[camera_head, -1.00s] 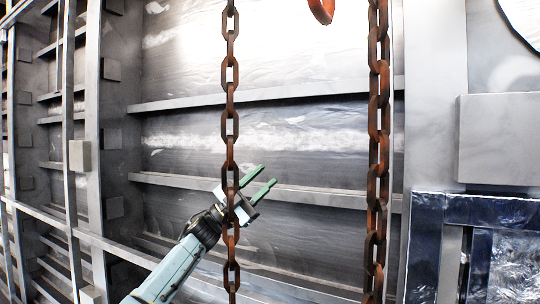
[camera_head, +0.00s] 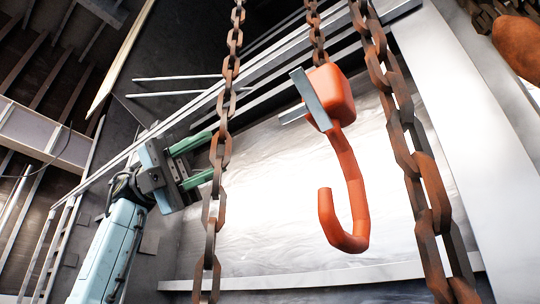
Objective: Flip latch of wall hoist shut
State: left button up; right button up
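The wall hoist's orange block (camera_head: 333,92) hangs in the upper middle of the head view, with its orange hook (camera_head: 348,190) below. A grey flat plate (camera_head: 310,99), which looks like the latch, stands tilted at the block's left side. A short grey bar (camera_head: 292,114) sticks out left of it. My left gripper (camera_head: 208,155) is left of the hoist, its two green fingers apart and pointing right, with nothing seen between them. Its fingertips end beside or behind the left chain; I cannot tell which. My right gripper is out of view.
A rusty chain (camera_head: 222,150) hangs between my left gripper and the hoist. A thicker chain (camera_head: 402,150) hangs right of the hook, and a thin chain (camera_head: 316,35) rises from the block. A brown rounded object (camera_head: 517,50) is at the upper right.

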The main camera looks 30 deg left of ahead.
aim_at(281, 119)
pick_arm(q)
jog(key=d, duration=1.1)
jog(key=shift+s+d+p, duration=0.2)
jog(key=shift+s+p, duration=0.1)
jog(key=shift+s, duration=0.05)
jog(key=shift+c, duration=0.4)
grip_shut()
